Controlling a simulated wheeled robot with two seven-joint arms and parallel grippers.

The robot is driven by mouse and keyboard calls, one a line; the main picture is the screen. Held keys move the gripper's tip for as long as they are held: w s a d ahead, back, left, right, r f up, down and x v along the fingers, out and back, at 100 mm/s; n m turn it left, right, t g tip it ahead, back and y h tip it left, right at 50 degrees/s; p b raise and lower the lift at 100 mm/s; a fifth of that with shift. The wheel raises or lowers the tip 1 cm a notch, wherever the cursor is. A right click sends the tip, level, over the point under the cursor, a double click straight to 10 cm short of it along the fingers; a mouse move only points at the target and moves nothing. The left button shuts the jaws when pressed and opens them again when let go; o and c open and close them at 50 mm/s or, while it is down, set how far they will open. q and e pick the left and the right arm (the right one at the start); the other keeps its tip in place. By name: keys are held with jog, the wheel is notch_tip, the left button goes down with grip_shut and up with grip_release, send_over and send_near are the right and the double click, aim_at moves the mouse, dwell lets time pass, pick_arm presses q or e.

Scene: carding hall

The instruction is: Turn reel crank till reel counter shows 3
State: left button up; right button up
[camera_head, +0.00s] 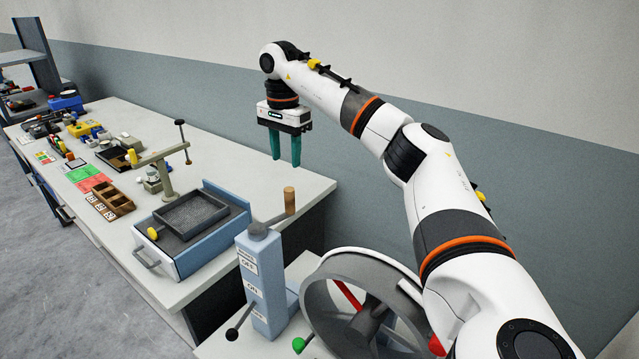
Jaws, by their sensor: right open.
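A large grey wheel (318,300) with a red bar inside stands at the bottom right; my right arm hides part of it. A crank-like grey arm with an upright wooden handle (289,200) sits at the top of a blue labelled post (262,280). I cannot tell whether this is the reel crank. No counter reading can be made out. My right gripper (286,150) has green fingers pointing down, apart and empty. It appears above the far side of the workbench, clear of the wooden handle. My left gripper is not in view.
A blue drawer box with a dark mesh tray (192,213) stands on the bench (225,160). Beyond it are a small post with a crossbar (165,170), a wooden compartment tray (108,198) and several small items. A black-knobbed lever (232,334) and green knob (299,345) flank the post.

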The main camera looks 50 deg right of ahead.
jog(key=shift+s+f, duration=0.15)
jog(key=p, duration=0.2)
send_over(289, 190)
notch_tip(289, 190, down, 4)
jog(key=shift+f, duration=0.1)
notch_tip(289, 190, down, 6)
jog(key=shift+r+p, duration=0.1)
jog(key=shift+p, duration=0.55)
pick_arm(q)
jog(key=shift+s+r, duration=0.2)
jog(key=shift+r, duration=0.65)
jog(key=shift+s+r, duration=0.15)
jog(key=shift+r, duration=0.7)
pick_arm(e)
jog(key=shift+f, duration=0.65)
grip_shut()
